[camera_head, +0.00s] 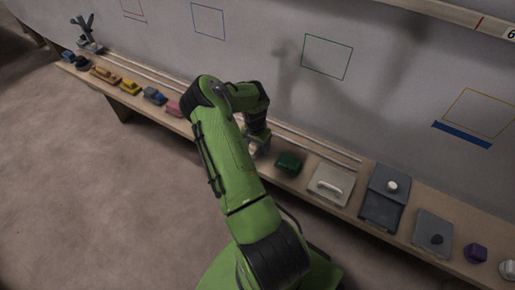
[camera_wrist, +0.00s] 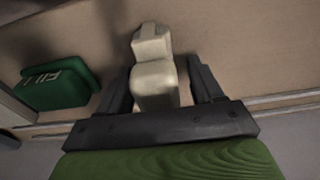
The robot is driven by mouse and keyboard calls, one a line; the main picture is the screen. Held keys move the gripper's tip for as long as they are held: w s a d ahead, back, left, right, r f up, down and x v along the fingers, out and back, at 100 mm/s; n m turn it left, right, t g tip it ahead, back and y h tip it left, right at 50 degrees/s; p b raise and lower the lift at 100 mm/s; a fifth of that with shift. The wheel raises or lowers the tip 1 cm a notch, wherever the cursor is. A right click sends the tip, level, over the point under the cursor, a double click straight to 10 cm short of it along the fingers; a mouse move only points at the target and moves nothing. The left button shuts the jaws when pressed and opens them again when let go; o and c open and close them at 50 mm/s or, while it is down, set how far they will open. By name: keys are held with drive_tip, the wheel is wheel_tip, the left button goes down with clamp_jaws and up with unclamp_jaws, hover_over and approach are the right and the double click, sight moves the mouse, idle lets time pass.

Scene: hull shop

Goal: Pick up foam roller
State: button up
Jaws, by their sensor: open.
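A cream two-part thing (camera_wrist: 154,82), with a blocky body and a narrower end, lies on the wooden bench. It may be the foam roller; its shape does not make this certain. In the wrist view my gripper (camera_wrist: 160,78) is open, with one dark finger on each side of the cream body. I cannot tell whether either finger touches it. In the head view my gripper (camera_head: 257,143) is low over the bench and mostly hides this thing.
A green block (camera_head: 289,163) with pale lettering stands close by, also in the wrist view (camera_wrist: 58,84). A pale panel with a handle (camera_head: 331,184) and grey plates (camera_head: 384,198) follow to the right. The wall (camera_head: 260,50) rises behind the bench.

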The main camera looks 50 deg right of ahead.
drive_tip(key=c, duration=1.1)
wheel_tip(320, 180, up, 10)
drive_tip(key=p, duration=0.3)
